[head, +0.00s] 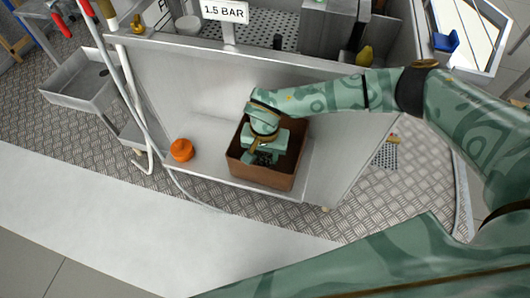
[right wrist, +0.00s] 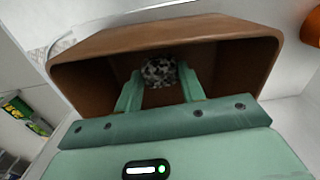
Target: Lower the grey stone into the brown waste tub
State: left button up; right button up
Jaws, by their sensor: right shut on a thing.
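The brown waste tub (head: 262,178) stands on a low shelf of the metal press. My right gripper (head: 264,157) reaches down into its open top. In the right wrist view the tub (right wrist: 105,42) surrounds the fingers. The speckled grey stone (right wrist: 160,70) sits between the two fingertips of my right gripper (right wrist: 160,82), which is shut on it. The stone is inside the tub's opening. Its gap to the tub floor cannot be told. In the head view the gripper mostly hides the stone. My left gripper is not in view.
An orange round object (head: 181,150) sits on the shelf left of the tub. A white hose (head: 143,100) hangs further left, near a metal tray (head: 85,90). A sign reading 1.5 BAR (head: 225,11) and a yellow pear-shaped thing (head: 365,56) are above.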

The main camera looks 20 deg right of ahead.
aim_at(265, 157)
jog(key=shift+f+b, duration=1)
jog(key=shift+f, duration=0.8)
dwell(0.5)
jog(key=o, duration=1.1)
jog(key=shift+r, duration=0.1)
notch_tip(265, 157, up, 16)
jog(key=p, duration=0.4)
jog(key=shift+r, duration=0.15)
